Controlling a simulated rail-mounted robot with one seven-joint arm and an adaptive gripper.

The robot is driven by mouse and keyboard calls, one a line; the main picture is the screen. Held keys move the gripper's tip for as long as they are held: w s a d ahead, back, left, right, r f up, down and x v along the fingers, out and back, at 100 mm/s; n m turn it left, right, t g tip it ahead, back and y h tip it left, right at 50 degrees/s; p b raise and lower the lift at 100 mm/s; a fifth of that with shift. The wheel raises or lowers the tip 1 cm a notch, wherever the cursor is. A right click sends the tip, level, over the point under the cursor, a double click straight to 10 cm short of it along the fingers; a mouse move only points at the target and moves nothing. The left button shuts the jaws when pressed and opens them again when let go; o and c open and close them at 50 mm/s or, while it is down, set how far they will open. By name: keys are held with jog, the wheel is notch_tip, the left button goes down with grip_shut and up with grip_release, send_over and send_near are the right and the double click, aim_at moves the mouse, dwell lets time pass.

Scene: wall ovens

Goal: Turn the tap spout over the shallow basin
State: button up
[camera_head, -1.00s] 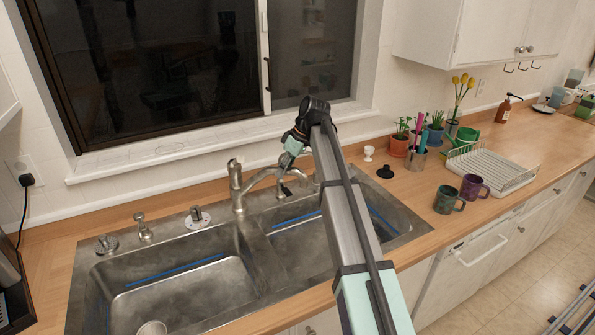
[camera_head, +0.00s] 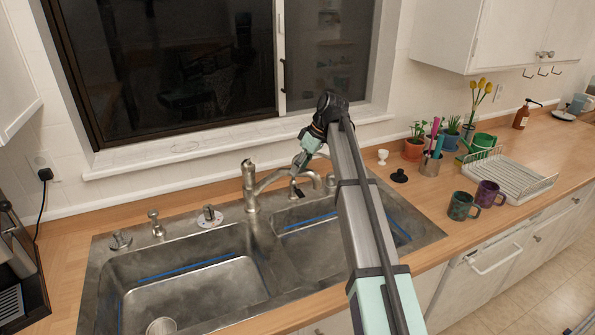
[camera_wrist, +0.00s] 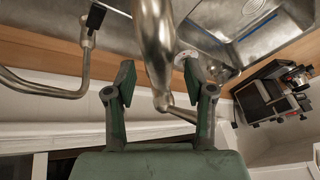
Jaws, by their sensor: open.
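The metal tap (camera_head: 249,188) stands on the sink's rear ledge near the divider between two basins. Its spout (camera_head: 270,179) reaches right toward the back of the right basin (camera_head: 310,250); its end is partly hidden by my gripper. The left basin (camera_head: 190,283) is empty; I cannot tell which basin is shallower. My gripper (camera_head: 303,160) is at the spout, above the rear ledge. In the wrist view, my gripper (camera_wrist: 157,70) is open, with a finger on each side of the thick metal spout (camera_wrist: 154,35). Contact cannot be made out.
A thin bent pipe with a black tip (camera_wrist: 60,90) is beside one finger in the wrist view. The window sill (camera_head: 190,152) runs behind the tap. Mugs (camera_head: 462,206), potted plants (camera_head: 413,149) and a dish rack (camera_head: 505,178) stand to the right. A coffee machine (camera_wrist: 272,92) also shows.

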jog(key=v, duration=1)
jog(key=shift+r, duration=0.1)
